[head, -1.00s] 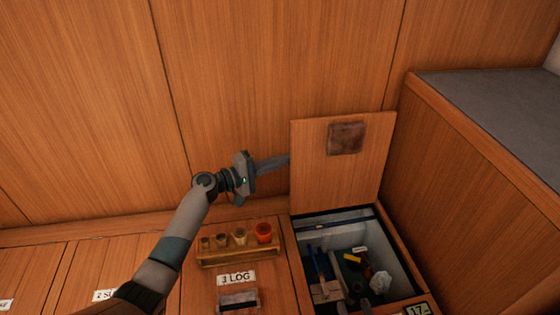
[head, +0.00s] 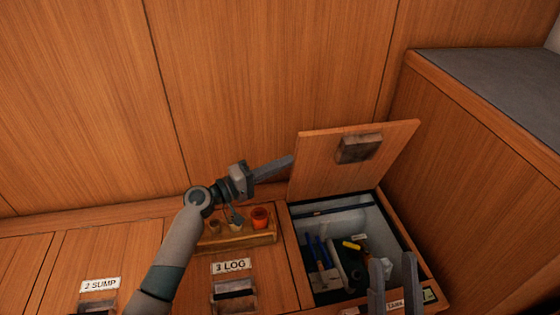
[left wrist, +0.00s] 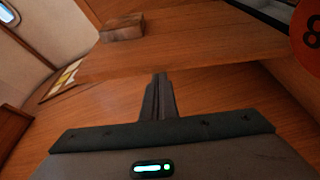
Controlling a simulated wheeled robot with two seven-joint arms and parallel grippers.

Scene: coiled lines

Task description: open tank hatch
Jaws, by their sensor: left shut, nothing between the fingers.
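The tank hatch lid (head: 325,165) is a wooden panel with a dark brown block-like pull (head: 359,148). It stands raised at the back of its opening and tilts forward over it. In the left wrist view the lid (left wrist: 200,48) and its pull (left wrist: 122,27) cross the top. My left gripper (head: 291,160) is shut and empty, its fingertips at the lid's left edge; I cannot tell if they touch it or pass behind. My right gripper (head: 393,260) is open and empty, over the front right of the opening, partly covering the tank label (head: 396,304).
The open compartment (head: 350,222) holds several tools, including blue-handled ones and a yellow one. A wooden rack (head: 238,240) with an orange cup (head: 260,217) stands left of it. Shut hatches labelled LOG (head: 231,266) and SUMP (head: 100,285) lie further left. A raised grey-topped bench (head: 490,85) bounds the right.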

